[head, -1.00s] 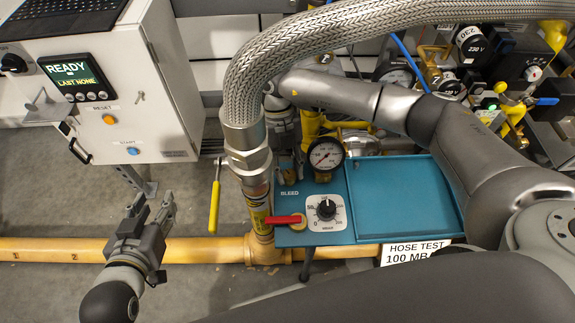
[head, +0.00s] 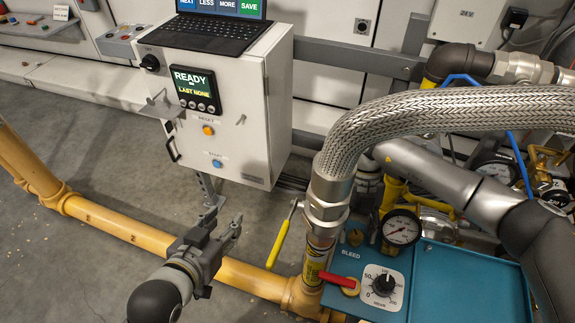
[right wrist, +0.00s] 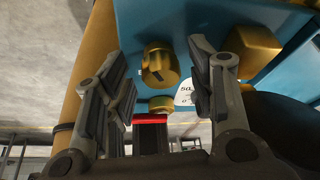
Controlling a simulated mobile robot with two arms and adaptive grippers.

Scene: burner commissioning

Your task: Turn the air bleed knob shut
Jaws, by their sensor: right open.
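The teal bleed box (head: 465,283) is at the lower right of the head view, marked BLEED. A brass knob (head: 355,238) stands by that mark, left of the gauge; I take it for the air bleed knob. In the right wrist view the brass knob (right wrist: 158,66) shows between the spread fingers of my right gripper (right wrist: 165,70). That gripper is open, and I cannot tell whether a finger touches the knob. In the head view the right arm's end is largely hidden behind the braided hose. My left gripper (head: 226,232) appears open and empty, over the floor.
A red lever (head: 340,281) and a black dial knob (head: 384,285) are on the box, in front of the pressure gauge (head: 401,228). The braided hose (head: 440,112) arches over my right arm. A yellow pipe (head: 130,228) crosses the floor. The control cabinet (head: 238,140) reads READY, LAST NONE.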

